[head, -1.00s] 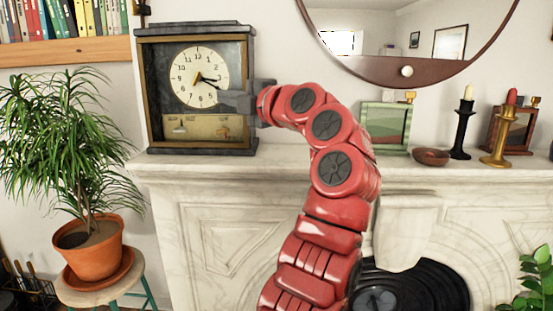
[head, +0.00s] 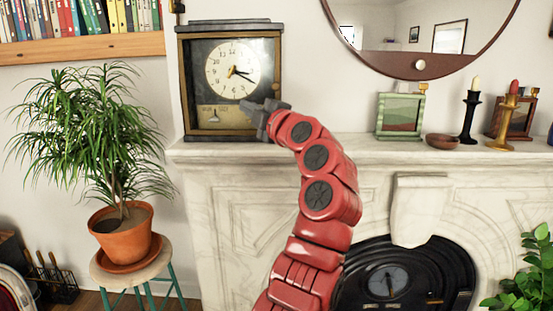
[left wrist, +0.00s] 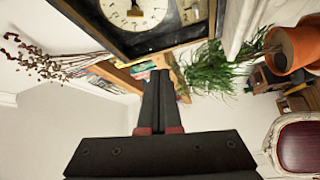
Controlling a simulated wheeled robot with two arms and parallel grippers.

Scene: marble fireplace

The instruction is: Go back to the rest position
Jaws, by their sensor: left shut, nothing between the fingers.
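My left gripper (head: 248,105) is dark grey on a red arm. It is shut and empty, and in the head view it overlaps the lower right of a mantel clock (head: 187,90). My right gripper is in neither view.
The clock stands on the left end of a marble mantel (head: 260,150). A green frame (head: 400,115), a bowl (head: 443,141) and candlesticks (head: 468,118) stand further right. A potted plant (head: 122,235) on a stool is at left. A round mirror (head: 421,65) hangs above.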

